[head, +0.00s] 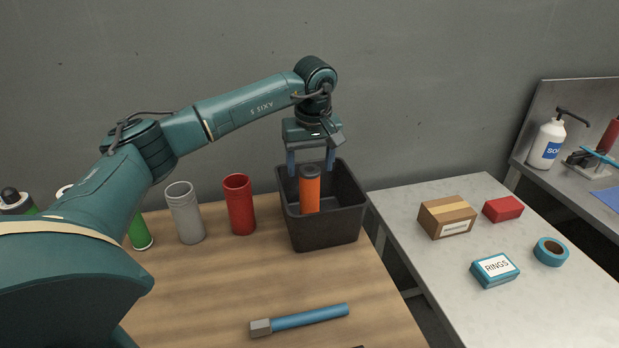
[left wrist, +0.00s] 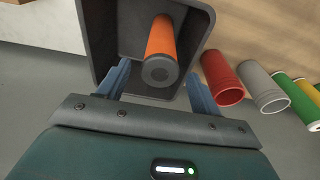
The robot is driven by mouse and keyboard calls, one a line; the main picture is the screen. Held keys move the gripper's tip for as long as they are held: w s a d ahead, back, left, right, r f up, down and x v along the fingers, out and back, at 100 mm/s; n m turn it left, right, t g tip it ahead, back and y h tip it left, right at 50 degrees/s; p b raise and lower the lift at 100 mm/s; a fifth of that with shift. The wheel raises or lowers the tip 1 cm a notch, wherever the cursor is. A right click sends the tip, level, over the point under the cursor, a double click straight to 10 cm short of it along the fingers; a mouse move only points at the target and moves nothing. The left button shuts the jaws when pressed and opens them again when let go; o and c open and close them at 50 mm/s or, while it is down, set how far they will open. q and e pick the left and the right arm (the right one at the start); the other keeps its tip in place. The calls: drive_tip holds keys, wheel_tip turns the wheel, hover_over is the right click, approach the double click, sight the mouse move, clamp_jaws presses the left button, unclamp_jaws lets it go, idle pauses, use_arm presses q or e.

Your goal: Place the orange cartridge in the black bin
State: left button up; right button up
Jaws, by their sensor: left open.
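The orange cartridge (head: 309,192) with a dark grey cap stands inside the black bin (head: 330,231) on the wooden table. In the left wrist view the cartridge (left wrist: 161,42) shows with its capped end toward the camera, within the walls of the bin (left wrist: 98,34). My left gripper (head: 311,168) is above the bin with its blue fingers apart around the cartridge's cap end. In the left wrist view the open fingers (left wrist: 158,86) show gaps to both sides of the cartridge. My right gripper is not in view.
A red cup (head: 239,206), a grey cup (head: 185,213) and a green cylinder (head: 140,233) stand left of the bin. A blue-handled tool (head: 305,317) lies in front. The pale table (head: 408,208) at right holds a cardboard box (head: 446,218), a red box, a RINGS box and blue tape.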

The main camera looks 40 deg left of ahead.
use_arm(q)
drive_tip(key=r, duration=0.5)
drive_tip(key=d+r, duration=0.1)
drive_tip(key=r, duration=0.1)
drive_tip(key=shift+s+r+b, duration=0.25)
drive_tip(key=shift+s+b, duration=0.1)
drive_tip(key=shift+b, duration=0.05)
